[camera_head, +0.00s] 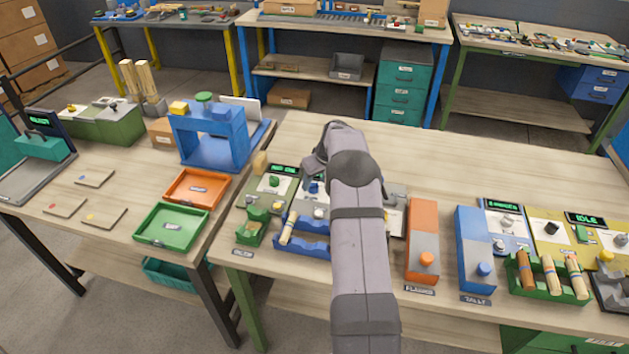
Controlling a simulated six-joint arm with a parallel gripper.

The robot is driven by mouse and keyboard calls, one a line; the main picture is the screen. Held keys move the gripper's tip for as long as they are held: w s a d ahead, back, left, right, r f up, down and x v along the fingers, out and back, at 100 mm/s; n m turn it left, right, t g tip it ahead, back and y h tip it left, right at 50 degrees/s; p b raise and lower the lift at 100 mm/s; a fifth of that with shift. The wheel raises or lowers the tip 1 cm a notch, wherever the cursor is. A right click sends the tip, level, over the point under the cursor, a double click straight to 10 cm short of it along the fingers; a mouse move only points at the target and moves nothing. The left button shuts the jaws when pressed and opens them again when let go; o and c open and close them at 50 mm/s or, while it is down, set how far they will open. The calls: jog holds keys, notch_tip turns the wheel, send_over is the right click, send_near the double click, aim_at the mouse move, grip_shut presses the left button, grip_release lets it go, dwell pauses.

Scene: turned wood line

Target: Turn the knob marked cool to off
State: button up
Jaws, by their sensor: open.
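No knob marked cool can be made out, because the small labels are unreadable. A green knob (273,181) sits on a green panel (258,197) left of my arm. A blue knob (313,187) sits on the panel beside it, just below my gripper (314,166) in the picture. My gripper is open, with its fingertips mostly hidden by my arm; contact with that knob cannot be told. My arm covers part of the controls to its right. Further right, a pale knob (506,221) is on a blue panel and a black knob (551,228) is on a yellow panel.
An orange box (423,230) and a blue box (470,240) stand right of my arm. A blue rack (304,240) stands left of it, and a green rack (530,288) with wooden pieces at right. The bench (480,155) behind is clear.

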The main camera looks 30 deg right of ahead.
aim_at(313, 187)
jog(key=shift+p+x, duration=0.3)
jog(key=shift+x, duration=0.8)
jog(key=c, duration=1.1)
jog(key=shift+o, duration=0.2)
jog(key=shift+d+f+n+b, duration=0.1)
jog(key=shift+f+n+b, duration=0.3)
jog(key=shift+b, duration=0.85)
jog(key=shift+w+n+y+b, duration=0.1)
jog(key=shift+n+y+b, duration=0.35)
jog(key=shift+b, duration=0.25)
jog(key=shift+r+n+y+b, duration=0.2)
jog(key=shift+n+y, duration=0.05)
jog(key=shift+n, duration=0.45)
jog(key=shift+r+n+y+b, duration=0.15)
jog(key=shift+r+n+y, duration=0.05)
jog(key=shift+n, duration=0.45)
jog(key=o, duration=1.1)
jog(key=shift+c, duration=0.2)
